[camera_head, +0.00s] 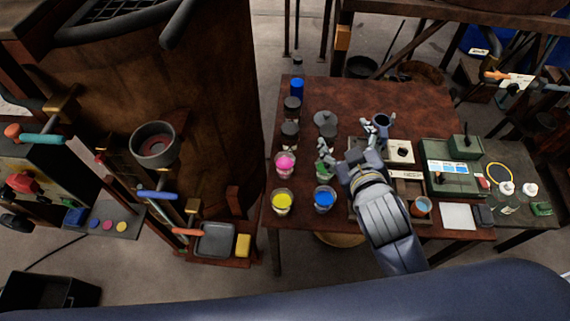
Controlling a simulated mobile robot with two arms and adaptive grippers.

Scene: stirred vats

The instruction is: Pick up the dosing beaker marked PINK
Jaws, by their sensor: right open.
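The beaker with pink contents (285,164) stands upright on the reddish-brown table (400,93), near its left edge; I cannot read a marking on it. My right gripper (345,138) reaches in from the lower right over the table. Its fingers are spread open and hold nothing that I can see. It is to the right of the pink beaker and apart from it. A beaker with green contents (323,170) stands below the left finger and is partly hidden. My left gripper is not in view.
A yellow beaker (282,203) and a blue beaker (324,199) stand in front of the pink one. Dark-lidded jars (290,130) stand behind it. A grey mug (382,123) is near the right finger. A green scale-like device (452,178) stands farther right. A large brown vat (170,80) is left.

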